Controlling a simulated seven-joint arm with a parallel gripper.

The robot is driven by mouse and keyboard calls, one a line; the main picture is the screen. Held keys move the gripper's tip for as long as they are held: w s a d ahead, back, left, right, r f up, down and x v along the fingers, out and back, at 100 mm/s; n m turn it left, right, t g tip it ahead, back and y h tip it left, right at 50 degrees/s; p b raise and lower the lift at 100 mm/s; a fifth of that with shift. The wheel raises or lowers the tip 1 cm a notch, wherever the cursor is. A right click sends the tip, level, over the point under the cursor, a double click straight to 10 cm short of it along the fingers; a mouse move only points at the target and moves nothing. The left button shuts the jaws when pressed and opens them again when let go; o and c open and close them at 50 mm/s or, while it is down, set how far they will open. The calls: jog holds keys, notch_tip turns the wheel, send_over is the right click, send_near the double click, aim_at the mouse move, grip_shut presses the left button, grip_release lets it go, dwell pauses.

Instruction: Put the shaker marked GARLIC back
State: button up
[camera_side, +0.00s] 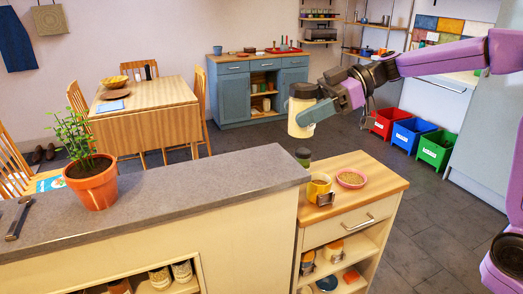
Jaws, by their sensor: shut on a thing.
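My gripper (316,110) is shut on a shaker (299,127) with a cream-coloured body and a dark lid. It holds the shaker roughly upright in the air, above and behind the wooden-topped cabinet (385,182) in this view. No label can be read on the shaker, so I cannot tell whether it is marked GARLIC. A finger covers part of its side. Another dark-lidded container (303,156) stands lower down by the grey counter's end, partly hidden. Jars with orange lids (307,259) stand on the cabinet's open shelf; their labels are not readable.
The cabinet top bears a yellow mug (318,187), a dark card holder (325,199) and a pink bowl (351,178). The grey counter (190,190) rises at the left with a potted plant (92,182). Red, blue and green bins (435,150) stand behind at right.

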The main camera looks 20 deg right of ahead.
jog(key=w+a+f, duration=0.1)
jog(key=w+f, duration=0.1)
jog(key=w, duration=0.1)
jog(key=w+a+f, duration=0.2)
jog(key=w+f, duration=0.1)
jog(key=w+a+f, duration=0.1)
jog(key=w+f, duration=0.2)
jog(key=shift+w+a, duration=0.15)
jog(key=shift+w, duration=0.2)
jog(key=shift+w+a+f, duration=0.1)
jog(key=shift+w+f, duration=0.1)
jog(key=shift+f, duration=1.65)
jog(key=shift+f, duration=0.2)
jog(key=o, duration=1.2)
jog(key=shift+r, duration=0.1)
